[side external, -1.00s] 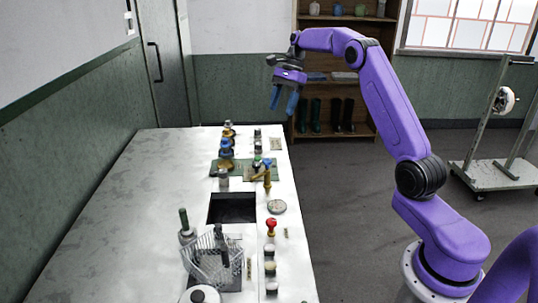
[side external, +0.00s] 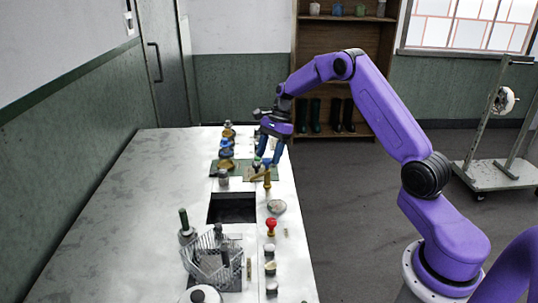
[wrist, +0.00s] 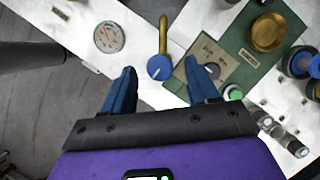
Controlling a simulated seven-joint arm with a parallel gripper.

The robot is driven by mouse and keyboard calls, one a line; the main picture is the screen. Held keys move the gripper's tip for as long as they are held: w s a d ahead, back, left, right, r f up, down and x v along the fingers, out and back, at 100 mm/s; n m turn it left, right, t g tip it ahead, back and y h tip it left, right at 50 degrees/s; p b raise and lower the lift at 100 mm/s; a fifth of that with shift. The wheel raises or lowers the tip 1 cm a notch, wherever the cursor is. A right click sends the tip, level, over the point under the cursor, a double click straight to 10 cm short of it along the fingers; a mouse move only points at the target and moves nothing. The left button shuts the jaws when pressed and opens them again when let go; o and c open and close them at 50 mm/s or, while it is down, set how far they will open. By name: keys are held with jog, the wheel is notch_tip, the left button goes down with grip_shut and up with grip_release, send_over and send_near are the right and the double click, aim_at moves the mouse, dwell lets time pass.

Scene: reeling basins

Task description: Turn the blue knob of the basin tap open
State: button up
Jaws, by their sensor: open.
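The blue knob (wrist: 159,67) is a round cap with a white mark, at one end of the brass tap spout (wrist: 163,32) in the wrist view. The spout (side external: 266,178) also shows in the side view beside the basin (side external: 232,208), while the knob there is largely hidden by my fingers. My gripper (wrist: 160,80) is open and empty. Its two blue fingers lie left and right of the knob in the wrist view, with the knob just beyond the fingertips. In the side view my gripper (side external: 269,162) is low over the tap; contact cannot be told.
A green panel (wrist: 228,58) with a brass cap (wrist: 268,32) and green button (wrist: 234,93) lies close to my right finger. A round gauge (wrist: 109,37) and red knob (side external: 271,225) stand nearby. A wire basket (side external: 212,262) is at the near end. The counter's left side is clear.

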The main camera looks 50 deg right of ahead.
jog(key=shift+a+f, duration=0.2)
jog(key=shift+f, duration=0.2)
jog(key=shift+c, duration=0.2)
jog(key=c, duration=1)
